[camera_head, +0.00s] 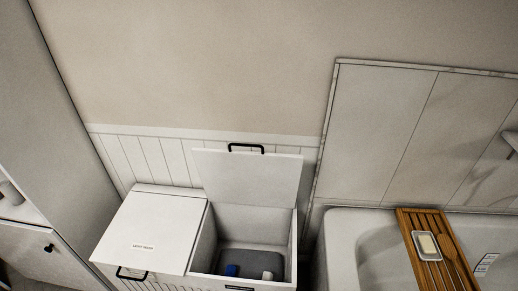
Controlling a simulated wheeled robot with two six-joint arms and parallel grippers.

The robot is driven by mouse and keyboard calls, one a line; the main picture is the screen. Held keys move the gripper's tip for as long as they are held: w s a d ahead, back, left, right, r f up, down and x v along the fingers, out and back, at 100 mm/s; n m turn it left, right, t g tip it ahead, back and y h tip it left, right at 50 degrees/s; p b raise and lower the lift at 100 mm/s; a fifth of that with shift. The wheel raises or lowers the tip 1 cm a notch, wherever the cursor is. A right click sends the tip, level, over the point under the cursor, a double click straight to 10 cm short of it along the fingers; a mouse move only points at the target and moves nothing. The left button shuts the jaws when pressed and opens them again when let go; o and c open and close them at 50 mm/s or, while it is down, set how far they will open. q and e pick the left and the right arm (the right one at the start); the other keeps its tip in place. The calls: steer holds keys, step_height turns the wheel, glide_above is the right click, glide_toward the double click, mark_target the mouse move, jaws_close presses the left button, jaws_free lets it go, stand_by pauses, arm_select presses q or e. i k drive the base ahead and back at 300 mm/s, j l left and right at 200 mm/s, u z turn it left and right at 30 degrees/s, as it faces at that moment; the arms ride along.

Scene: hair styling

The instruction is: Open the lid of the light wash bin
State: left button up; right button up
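A white double laundry bin stands against the far wall in the head view. Its left half is the light wash bin, with a flat white lid (153,228) lying shut. A small printed label (142,246) is on that lid. A black handle (131,273) sits at its front edge. The right half is an open bin (247,229) with its lid (247,176) standing raised against the wall and a black handle (246,147) at the top. Dark cloth with a blue item (232,270) and a whitish item (267,275) lies inside. Neither gripper is in view.
A white cabinet (42,255) with a dark knob stands at the left. A white bathtub (343,250) is at the right, with a wooden tray (412,232) across it holding a soap dish (427,245). A narrow gap separates bin and tub.

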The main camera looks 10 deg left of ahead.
mark_target(151, 233)
steer(key=k+j+u, duration=0.2)
steer(key=u, duration=0.2)
steer(key=k+j+u, duration=0.15)
steer(key=u, duration=0.3)
steer(key=i+l+u, duration=0.2)
steer(key=u, duration=0.15)
steer(key=i+l+u, duration=0.15)
steer(key=u, duration=0.15)
